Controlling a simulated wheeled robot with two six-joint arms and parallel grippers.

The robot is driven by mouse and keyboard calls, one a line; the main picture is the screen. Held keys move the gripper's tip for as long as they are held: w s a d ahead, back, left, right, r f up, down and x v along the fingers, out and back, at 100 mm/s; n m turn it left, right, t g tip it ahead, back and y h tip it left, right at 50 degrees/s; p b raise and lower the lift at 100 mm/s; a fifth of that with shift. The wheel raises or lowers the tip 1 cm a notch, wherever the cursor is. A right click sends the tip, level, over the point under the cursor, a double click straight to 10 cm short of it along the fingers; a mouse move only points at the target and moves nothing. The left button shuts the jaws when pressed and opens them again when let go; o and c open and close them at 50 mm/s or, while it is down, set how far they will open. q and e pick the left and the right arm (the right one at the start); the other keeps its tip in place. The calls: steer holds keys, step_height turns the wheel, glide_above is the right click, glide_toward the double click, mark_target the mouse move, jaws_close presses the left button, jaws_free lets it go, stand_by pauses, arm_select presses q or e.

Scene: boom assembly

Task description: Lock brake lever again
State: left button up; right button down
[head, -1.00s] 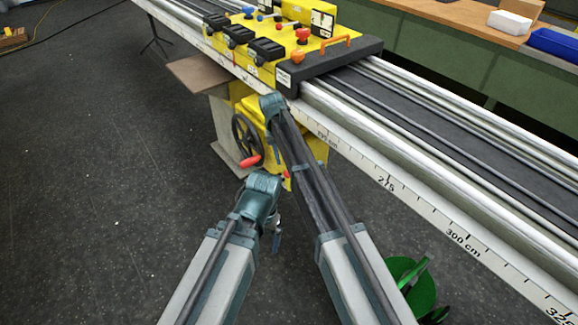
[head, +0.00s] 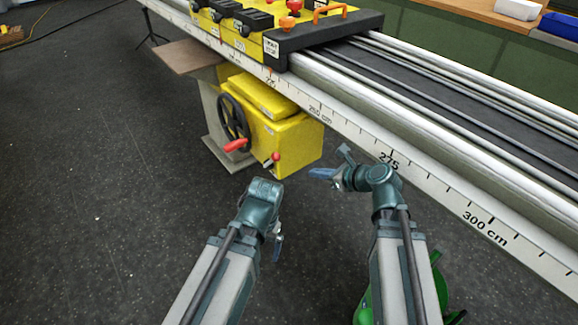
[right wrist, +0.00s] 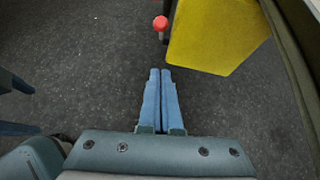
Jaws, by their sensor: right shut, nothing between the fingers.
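A short lever with a red knob (head: 274,157) sticks out from the front of the yellow box (head: 296,145) under the rail. I take it for the brake lever. Its red knob (right wrist: 160,23) also shows in the right wrist view, ahead of the fingertips and beside the yellow box. My right gripper (head: 313,173) is shut and empty, to the right of the lever and apart from it. Its closed blue fingers (right wrist: 160,72) point toward the knob. My left gripper (head: 277,247) hangs low in front of the box, seen edge-on, so its opening is unclear.
A black handwheel (head: 233,118) with a red handle (head: 235,146) is on the box's left side. The long scaled rail (head: 440,190) runs above on the right, carrying a yellow control carriage (head: 237,42). A green object (head: 365,305) lies near my right arm. Floor is clear at left.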

mark_target(277, 144)
steer(key=w+a+r+b+x, duration=0.1)
steer(key=b+x, duration=0.3)
steer(key=x, duration=0.9)
steer(key=shift+r, duration=0.75)
steer(key=w+a+r+g+h+p, duration=0.1)
steer(key=p, duration=0.3)
steer(key=w+a+r+g+p, duration=0.1)
steer(key=w+r+p, duration=0.1)
steer(key=p, duration=0.2)
steer(key=shift+a+r+h, duration=0.1)
steer(key=shift+r+h, duration=0.2)
steer(key=shift+h, duration=0.1)
steer(key=shift+w+a+r, duration=0.2)
steer(key=shift+w+a, duration=0.25)
steer(key=shift+w, duration=0.15)
